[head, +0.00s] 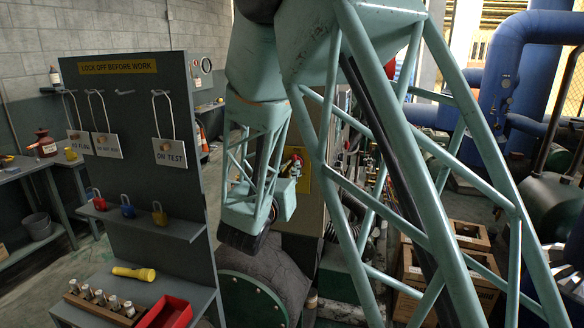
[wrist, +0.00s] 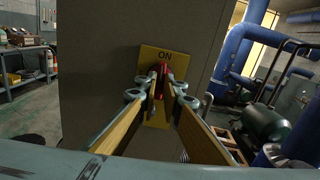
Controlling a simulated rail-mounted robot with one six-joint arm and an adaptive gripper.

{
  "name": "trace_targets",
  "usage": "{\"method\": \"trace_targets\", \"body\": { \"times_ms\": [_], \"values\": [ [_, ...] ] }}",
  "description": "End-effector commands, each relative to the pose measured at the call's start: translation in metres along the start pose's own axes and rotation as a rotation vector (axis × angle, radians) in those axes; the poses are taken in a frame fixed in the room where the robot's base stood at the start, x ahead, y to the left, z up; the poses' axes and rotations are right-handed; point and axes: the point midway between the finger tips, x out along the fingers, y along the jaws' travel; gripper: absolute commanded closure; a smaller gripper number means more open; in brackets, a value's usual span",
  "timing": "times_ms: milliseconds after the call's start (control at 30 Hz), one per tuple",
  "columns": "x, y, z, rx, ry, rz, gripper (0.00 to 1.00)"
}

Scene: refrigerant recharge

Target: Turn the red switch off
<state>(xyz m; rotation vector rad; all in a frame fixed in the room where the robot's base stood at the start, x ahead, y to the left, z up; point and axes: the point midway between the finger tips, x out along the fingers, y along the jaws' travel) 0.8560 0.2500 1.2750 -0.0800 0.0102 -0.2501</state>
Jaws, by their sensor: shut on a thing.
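The red switch (wrist: 164,68) is on a yellow plate (wrist: 147,58) marked ON, fixed to a grey panel in the wrist view. My gripper (wrist: 163,82) is in front of the plate, its two fingers closed in on the red switch from either side. The fingertips hide most of the switch, so its exact angle is hard to tell. In the head view, part of the yellow plate (head: 303,178) and some red show just beyond my arm's end, small and partly covered.
A dark board (head: 135,195) with hanging tags and padlocks stands at left in the head view. Below it, a shelf holds a yellow torch (head: 134,273) and a red tray (head: 166,312). Blue pipes (wrist: 236,60) and a green tank (wrist: 262,120) are right of the panel in the wrist view.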

Motion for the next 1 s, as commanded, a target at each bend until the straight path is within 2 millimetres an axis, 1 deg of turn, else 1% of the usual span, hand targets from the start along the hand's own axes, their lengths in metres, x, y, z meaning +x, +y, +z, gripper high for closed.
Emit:
{"method": "trace_targets", "body": {
  "times_ms": [1000],
  "values": [
    [0.0003, 0.0001, 0.0025, -0.299, -0.002, 0.000, 1.00]
  ]
}}
